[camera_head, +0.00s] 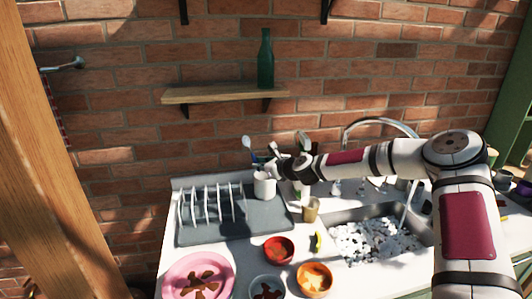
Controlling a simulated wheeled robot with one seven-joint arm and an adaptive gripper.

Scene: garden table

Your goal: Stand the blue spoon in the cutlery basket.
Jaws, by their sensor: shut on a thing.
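The blue spoon (247,144) is up against the brick wall, its pale bowl at the top and its darker blue handle tilted down toward my gripper. My gripper (268,165) is shut on the spoon near its handle; the fingers are small and partly hidden. A white round container (265,188) stands just below my gripper, at the rack's right back. I cannot tell whether it is the cutlery basket or a mug. More utensils (302,140) rise behind my wrist, their lower parts hidden by it.
A grey drying tray (255,226) holds a white plate rack (212,204). In front are a pink plate (175,289), a red bowl (279,249) and an orange bowl (314,280). A tan cup (311,210) stands by the sink (425,237). A shelf (215,95) hangs above.

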